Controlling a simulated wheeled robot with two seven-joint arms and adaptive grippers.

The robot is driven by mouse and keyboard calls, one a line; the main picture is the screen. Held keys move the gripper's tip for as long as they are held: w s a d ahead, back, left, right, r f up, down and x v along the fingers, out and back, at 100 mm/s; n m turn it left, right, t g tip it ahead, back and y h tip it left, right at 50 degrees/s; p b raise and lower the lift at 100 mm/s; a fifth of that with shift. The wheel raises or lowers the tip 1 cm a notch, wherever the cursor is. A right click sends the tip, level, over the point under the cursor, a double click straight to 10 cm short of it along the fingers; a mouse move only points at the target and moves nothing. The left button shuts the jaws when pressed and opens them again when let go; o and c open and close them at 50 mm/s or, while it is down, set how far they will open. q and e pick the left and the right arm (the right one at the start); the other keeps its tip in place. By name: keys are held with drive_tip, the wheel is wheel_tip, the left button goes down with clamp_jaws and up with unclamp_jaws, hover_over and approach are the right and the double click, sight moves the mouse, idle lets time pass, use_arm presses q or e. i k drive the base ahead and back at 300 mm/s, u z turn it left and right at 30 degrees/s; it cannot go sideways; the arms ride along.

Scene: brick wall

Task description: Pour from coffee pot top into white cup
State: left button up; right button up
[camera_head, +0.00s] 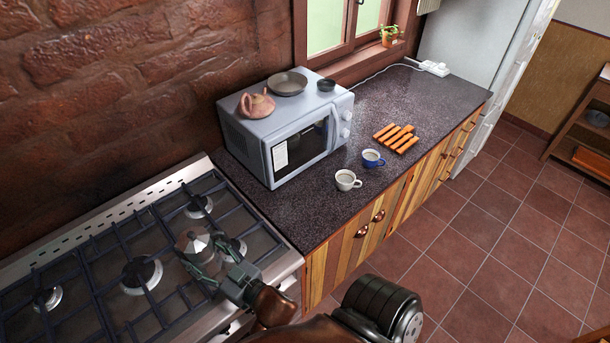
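The coffee pot top (191,239), a small grey metal piece, is over the stove's grate at the lower left. My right gripper (203,258) has its fingers around it and appears shut on it; the fingers hide part of the pot. I cannot tell whether the pot touches the grate. The white cup (346,182) stands upright on the dark counter, in front of the microwave's right side, with something dark inside. It is well to the right of my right gripper. My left gripper is not in view.
A blue cup (373,160) stands close behind the white cup. The gas stove (110,267) adjoins the counter (300,215), whose front left is clear.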

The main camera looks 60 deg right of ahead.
sight(344, 179)
drive_tip(key=u, duration=1)
drive_tip(key=k, duration=1.25)
drive_tip(key=z, duration=1.55)
